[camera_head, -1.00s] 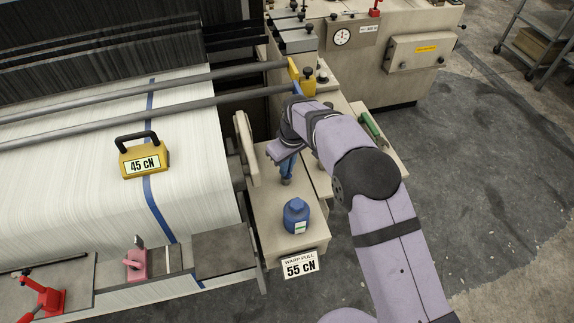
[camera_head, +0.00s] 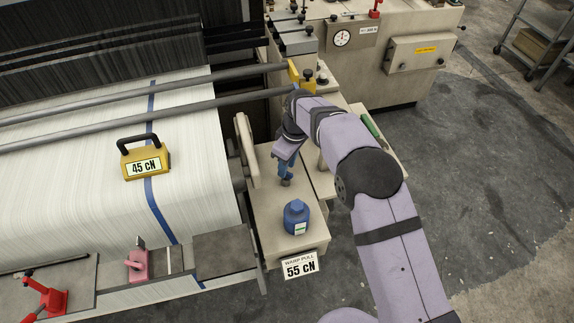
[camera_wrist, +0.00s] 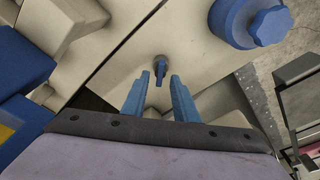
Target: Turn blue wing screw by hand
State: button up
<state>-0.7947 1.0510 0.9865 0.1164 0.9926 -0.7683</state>
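The blue wing screw (camera_wrist: 160,74) shows in the wrist view as a small blue wing on a round grey base, set in the beige surface. My gripper (camera_wrist: 160,80) has two blue fingers, spread apart with a clear gap. The wing lies in line with this gap, near the fingertips, and no finger is seen closed on it. In the head view my gripper (camera_head: 286,178) points down at the beige side box, behind the blue bottle. There the screw cannot be told apart from the blue fingers.
A blue bottle (camera_head: 297,218) stands close in front of my gripper; it also shows in the wrist view (camera_wrist: 235,22). A "55 CN" sign (camera_head: 300,266) is on the box's front edge. A yellow "45 CN" weight (camera_head: 145,160) rests on the white warp at left.

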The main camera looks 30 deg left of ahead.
jog(key=shift+r+p, duration=1.2)
jog(key=shift+r, duration=1.05)
notch_tip(320, 180, up, 7)
jog(key=d+b, duration=0.1)
jog(key=b, duration=0.2)
